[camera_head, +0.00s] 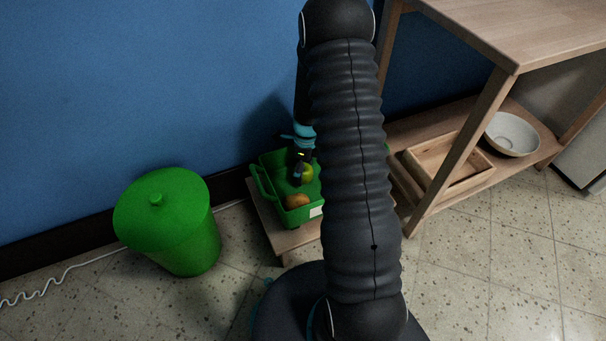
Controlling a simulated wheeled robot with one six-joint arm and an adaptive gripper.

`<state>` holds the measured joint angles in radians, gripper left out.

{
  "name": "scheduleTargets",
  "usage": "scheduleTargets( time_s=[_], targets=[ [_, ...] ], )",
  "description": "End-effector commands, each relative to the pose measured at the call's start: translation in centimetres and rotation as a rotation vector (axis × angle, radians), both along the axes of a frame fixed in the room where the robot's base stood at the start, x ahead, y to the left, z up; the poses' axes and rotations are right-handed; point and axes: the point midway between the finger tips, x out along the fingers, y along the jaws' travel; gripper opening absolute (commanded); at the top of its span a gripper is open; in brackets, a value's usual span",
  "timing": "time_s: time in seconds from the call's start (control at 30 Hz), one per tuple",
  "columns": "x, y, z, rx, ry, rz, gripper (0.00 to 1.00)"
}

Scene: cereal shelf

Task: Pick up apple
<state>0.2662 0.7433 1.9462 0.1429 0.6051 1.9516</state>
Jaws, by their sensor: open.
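A yellow-green round fruit (309,175), which looks like the apple, lies in a green crate (262,184). My gripper (299,177) is open and points down into the crate. It is right at the fruit and covers its left side. I cannot tell whether the fingers touch it or are around it. My arm hides the right part of the crate.
An orange-brown fruit (297,201) lies at the crate's front. The crate stands on a low wooden stand (283,240) by the blue wall. A lidded green bin (180,235) is left. A wooden shelf holds a wooden tray (459,185) and white bowl (512,151).

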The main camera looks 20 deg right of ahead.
Motion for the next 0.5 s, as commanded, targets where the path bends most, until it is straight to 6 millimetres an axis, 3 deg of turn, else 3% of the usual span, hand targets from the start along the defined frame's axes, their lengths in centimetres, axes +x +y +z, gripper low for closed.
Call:
scheduleTargets(
  time_s=[0.27, 0.5],
  targets=[
    [-0.05, 0.05, -0.51, -0.001, -0.001, 0.0, 0.94],
    [-0.05, 0.04, -0.5, -0.001, -0.001, 0.001, 0.34]
  ],
)
